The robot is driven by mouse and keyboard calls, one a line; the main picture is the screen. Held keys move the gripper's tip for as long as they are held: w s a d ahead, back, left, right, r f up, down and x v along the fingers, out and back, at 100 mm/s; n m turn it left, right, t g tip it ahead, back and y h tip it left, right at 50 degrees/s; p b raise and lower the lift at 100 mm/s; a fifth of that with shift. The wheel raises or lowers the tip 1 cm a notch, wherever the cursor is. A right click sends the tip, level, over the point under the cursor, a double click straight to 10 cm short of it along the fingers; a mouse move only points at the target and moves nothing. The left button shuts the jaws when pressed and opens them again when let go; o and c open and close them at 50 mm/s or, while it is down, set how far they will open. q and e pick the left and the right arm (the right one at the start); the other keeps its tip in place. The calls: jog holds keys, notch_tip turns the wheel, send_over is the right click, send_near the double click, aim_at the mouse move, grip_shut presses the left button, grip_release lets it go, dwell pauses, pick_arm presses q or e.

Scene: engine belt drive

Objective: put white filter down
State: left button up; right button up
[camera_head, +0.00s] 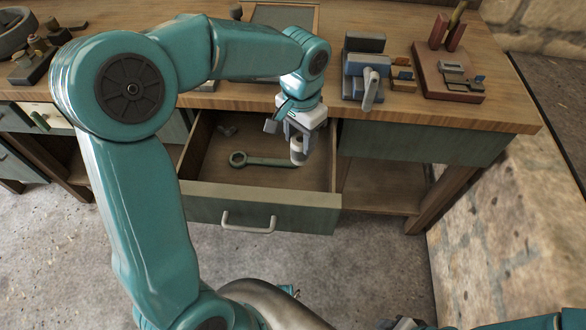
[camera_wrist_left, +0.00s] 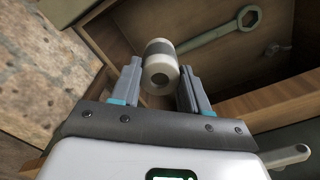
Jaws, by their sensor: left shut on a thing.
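The white filter (camera_head: 298,150) is a small pale cylinder with a grey band. My left gripper (camera_head: 296,140) is shut on it and points down over the right part of the open drawer (camera_head: 255,215). In the left wrist view the filter (camera_wrist_left: 160,62) sits between the two fingers of the left gripper (camera_wrist_left: 160,84), with its holed end toward the camera. I cannot tell how far it is above the drawer floor. A grey piece at the bottom edge of the head view appears to be my right gripper (camera_head: 402,324), and its fingers are not clear.
A green-grey ring wrench (camera_head: 262,161) lies in the drawer, left of the filter. A blue-grey vise (camera_head: 366,70) and a red tool holder (camera_head: 447,75) stand on the bench (camera_head: 500,112). Bare drawer floor surrounds the wrench.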

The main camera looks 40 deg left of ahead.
pick_arm(q)
notch_tip(320, 180, down, 12)
jog(key=shift+r+b, duration=0.1)
jog(key=shift+b, duration=0.75)
jog(key=shift+s+r, duration=0.1)
jog(key=o, duration=0.7)
jog(key=shift+f, duration=0.25)
jog(key=o, duration=0.5)
jog(key=shift+c, duration=0.2)
jog(key=shift+r, duration=0.1)
